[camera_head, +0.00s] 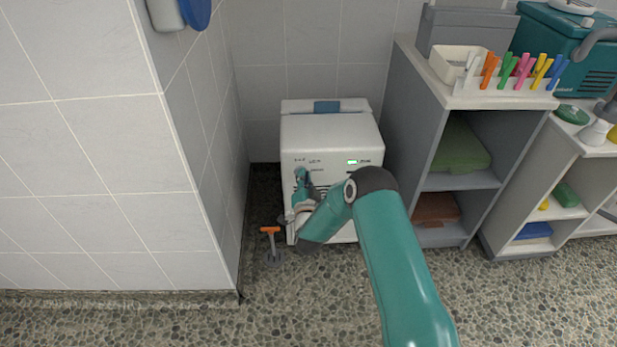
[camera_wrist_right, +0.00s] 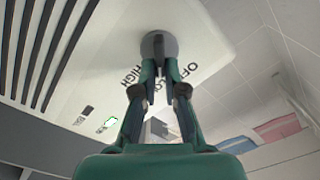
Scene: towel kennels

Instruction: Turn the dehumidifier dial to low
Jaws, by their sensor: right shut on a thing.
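The white dehumidifier (camera_head: 330,140) stands on the floor against the back wall, with a small green display on its front. My right gripper (camera_head: 301,174) is at the upper left of that front. In the right wrist view my right gripper (camera_wrist_right: 160,68) is shut on the grey dial (camera_wrist_right: 158,44). The letters OFF, LOW and HIGH are printed around the dial, with LOW partly hidden by the fingers. I cannot tell exactly which mark the dial points to. My left gripper is in neither view.
A tiled wall corner (camera_head: 190,150) is close on the left. An orange-handled tool (camera_head: 270,240) stands on the floor beside the dehumidifier. A grey shelf unit (camera_head: 405,140) with towels and coloured pegs stands close on the right. The pebbled floor in front is clear.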

